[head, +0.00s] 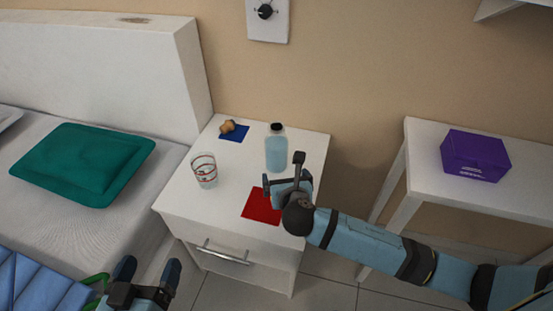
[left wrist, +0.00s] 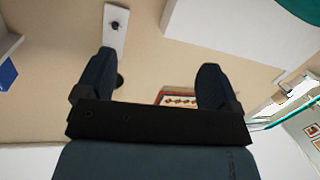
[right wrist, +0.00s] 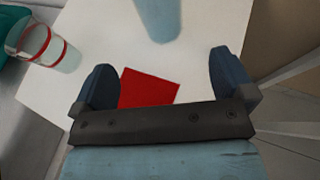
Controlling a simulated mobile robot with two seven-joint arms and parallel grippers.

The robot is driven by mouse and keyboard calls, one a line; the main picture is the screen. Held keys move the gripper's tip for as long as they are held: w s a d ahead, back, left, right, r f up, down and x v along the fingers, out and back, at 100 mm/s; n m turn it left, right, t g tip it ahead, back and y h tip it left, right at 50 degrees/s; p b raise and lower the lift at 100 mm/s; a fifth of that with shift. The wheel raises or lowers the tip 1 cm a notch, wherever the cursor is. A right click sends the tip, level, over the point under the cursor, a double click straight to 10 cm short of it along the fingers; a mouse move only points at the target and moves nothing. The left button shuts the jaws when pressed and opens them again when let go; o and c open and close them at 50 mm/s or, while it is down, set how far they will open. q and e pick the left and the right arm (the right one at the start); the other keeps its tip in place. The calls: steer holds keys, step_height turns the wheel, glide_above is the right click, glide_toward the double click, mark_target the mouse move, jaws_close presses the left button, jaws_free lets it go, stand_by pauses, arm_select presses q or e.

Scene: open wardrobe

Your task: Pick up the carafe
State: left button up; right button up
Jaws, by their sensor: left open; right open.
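The carafe (head: 276,150) is a light blue bottle with a dark top, standing upright on the white nightstand (head: 182,192). Its lower part also shows at the top of the right wrist view (right wrist: 160,15). My right gripper (head: 283,170) is open and empty over the nightstand, in front of the carafe and apart from it. My left gripper (head: 147,272) is open and empty, low in front of the nightstand near the bed. The left wrist view shows the wall between its fingers and no carafe.
A clear glass with red bands (head: 204,171) stands left of the carafe. A red square (head: 262,206) lies near the front, and a blue square (head: 238,133) with a small brown object (head: 227,126) lies behind. A purple box (head: 475,155) sits on a white side table.

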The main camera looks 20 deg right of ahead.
mark_target(279, 161)
steer(key=b+x, duration=0.2)
steer(key=x, duration=0.6)
steer(key=shift+w+b, duration=0.25)
steer(key=shift+b, duration=0.15)
steer(key=shift+w+d+f, duration=0.1)
steer(key=shift+w+f, duration=0.1)
steer(key=shift+w, duration=0.05)
steer(key=b+x, duration=0.2)
steer(key=x, duration=0.1)
steer(key=shift+w+f+b, duration=0.25)
steer(key=shift+w+b, duration=0.05)
steer(key=shift+b, duration=0.05)
steer(key=shift+w+d, duration=0.1)
steer(key=shift+w, duration=0.4)
arm_select(q)
steer(key=d+r+h, duration=0.1)
steer(key=d+r+t+h, duration=0.1)
steer(key=r, duration=0.1)
steer(key=shift+d+t+h, duration=0.2)
steer(key=shift+t+h, duration=0.1)
arm_select(e)
steer(key=shift+r, duration=0.1)
steer(key=c, duration=1.3)
